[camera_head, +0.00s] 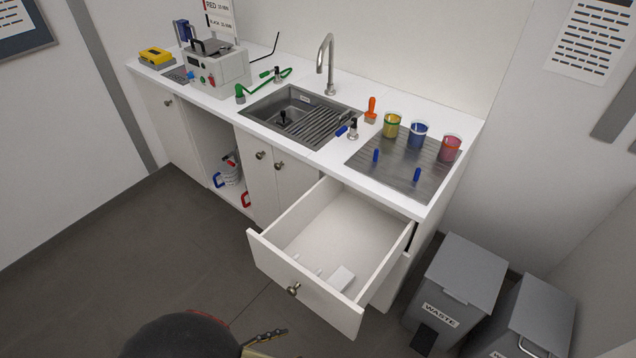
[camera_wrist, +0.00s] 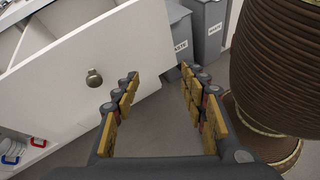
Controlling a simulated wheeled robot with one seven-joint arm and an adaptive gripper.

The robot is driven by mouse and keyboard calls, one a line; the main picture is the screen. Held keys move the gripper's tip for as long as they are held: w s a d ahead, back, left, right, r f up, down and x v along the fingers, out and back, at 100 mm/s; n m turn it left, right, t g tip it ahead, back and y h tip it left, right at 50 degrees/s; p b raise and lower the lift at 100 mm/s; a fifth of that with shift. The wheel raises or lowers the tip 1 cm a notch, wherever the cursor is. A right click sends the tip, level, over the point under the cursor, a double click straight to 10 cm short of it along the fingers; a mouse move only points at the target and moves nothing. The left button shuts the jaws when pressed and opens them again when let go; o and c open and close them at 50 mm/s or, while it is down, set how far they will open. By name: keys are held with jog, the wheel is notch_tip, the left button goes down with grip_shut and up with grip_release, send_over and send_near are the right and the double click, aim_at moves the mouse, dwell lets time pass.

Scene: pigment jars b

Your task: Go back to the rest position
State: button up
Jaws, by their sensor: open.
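My gripper (camera_wrist: 160,105) is open and empty in the wrist view, with its two padded fingers apart and grey floor showing between them. The open white drawer (camera_wrist: 95,65) is in front of it, with its round knob (camera_wrist: 94,78) left of the fingers and not touched. In the head view the drawer (camera_head: 305,288) is pulled far out, and a small white block (camera_head: 341,279) lies inside. Part of my gripper (camera_head: 265,340) shows at the bottom edge of the head view, below the drawer front.
The counter (camera_head: 300,163) holds a sink (camera_head: 300,115), a tap (camera_head: 328,65), a grey machine (camera_head: 215,68) and yellow, blue and pink jars (camera_head: 419,134). Grey waste bins (camera_head: 455,280) stand right of the drawer. The floor (camera_head: 130,250) at left is clear.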

jog(key=w+d+r+m+y, duration=0.3)
jog(key=d+r+m+y, duration=0.7)
jog(key=d+r+m, duration=1.1)
jog(key=d+r, duration=0.6)
jog(key=r, duration=0.3)
jog(key=shift+d+r+m+g+y, duration=0.25)
jog(key=shift+d+m+g+y, duration=0.05)
jog(key=shift+g+y, duration=0.1)
